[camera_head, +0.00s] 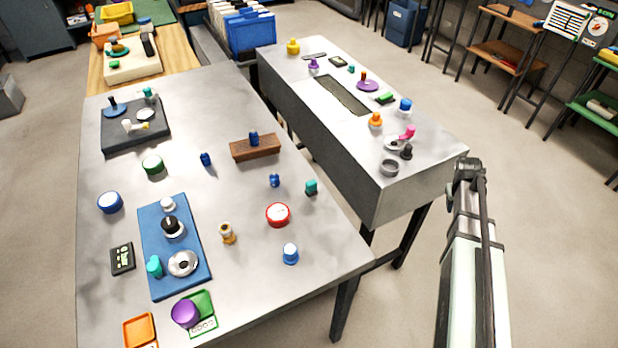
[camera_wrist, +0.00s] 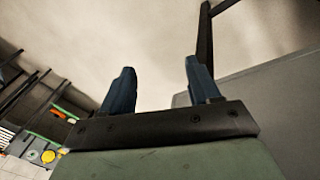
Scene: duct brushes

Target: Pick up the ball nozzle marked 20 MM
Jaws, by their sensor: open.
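No 20 MM marking is legible in either view, so I cannot tell which piece is the ball nozzle named. Small nozzle-like pieces stand on the grey table in the head view: a dark blue one (camera_head: 206,158), another blue one (camera_head: 274,180), a blue one on a wooden block (camera_head: 253,137), a teal one (camera_head: 311,187), a brass one (camera_head: 228,233) and a blue-and-white one (camera_head: 290,253). My gripper (camera_wrist: 160,63) shows in the wrist view, its two dark blue fingers apart with nothing between them. It points at floor and furniture, away from these pieces.
A blue mat (camera_head: 153,230) holds several fittings. A dark tray (camera_head: 150,137) sits at the far left. A red round gauge (camera_head: 278,215) lies on the table (camera_head: 250,310). A second bench (camera_head: 420,140) with several small parts stands at the right. My arm is beyond its right end.

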